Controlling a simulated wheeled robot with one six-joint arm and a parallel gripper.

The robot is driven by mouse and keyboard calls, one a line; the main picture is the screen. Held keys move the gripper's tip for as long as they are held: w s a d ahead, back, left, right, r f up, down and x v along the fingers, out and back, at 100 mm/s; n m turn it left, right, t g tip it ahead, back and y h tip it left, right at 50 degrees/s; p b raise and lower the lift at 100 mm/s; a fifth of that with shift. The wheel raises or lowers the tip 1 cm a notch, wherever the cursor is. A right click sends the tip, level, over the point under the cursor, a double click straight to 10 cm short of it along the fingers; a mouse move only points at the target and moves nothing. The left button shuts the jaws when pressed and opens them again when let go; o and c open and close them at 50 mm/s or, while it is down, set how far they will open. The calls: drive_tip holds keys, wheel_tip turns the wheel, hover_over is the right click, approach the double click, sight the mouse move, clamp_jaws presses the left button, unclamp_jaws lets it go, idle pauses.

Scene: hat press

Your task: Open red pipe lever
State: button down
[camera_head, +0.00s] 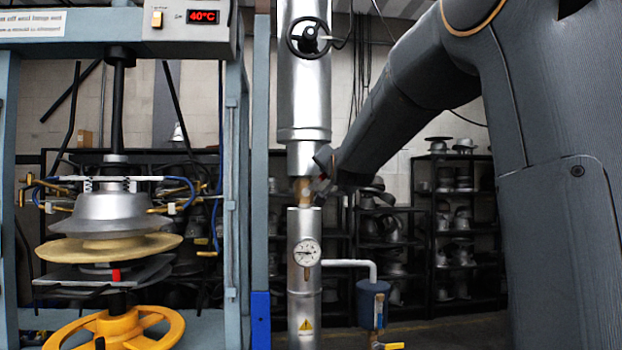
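A vertical silver pipe (305,240) stands in the middle of the head view. A narrow copper-coloured section (302,190) joins its upper and lower parts. My gripper (318,178) is at this section, on its right side, and overlaps it in the picture. The fingers are small and dark, so I cannot tell whether they are open, shut or touching anything. No red lever shows clearly on the pipe; the gripper covers part of the joint. A small red piece (116,275) shows on the hat press at the left.
A black handwheel (308,38) is on the upper pipe and a round gauge (306,252) on the lower pipe. The press has a yellow wheel (115,330). A blue canister (373,303) hangs on a white side pipe, with a yellow handle (388,346) below. Hat shelves (462,308) stand behind.

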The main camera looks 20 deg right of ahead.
idle(0.3)
drive_tip(key=c, duration=1.7)
unclamp_jaws()
drive_tip(key=shift+a, duration=0.1)
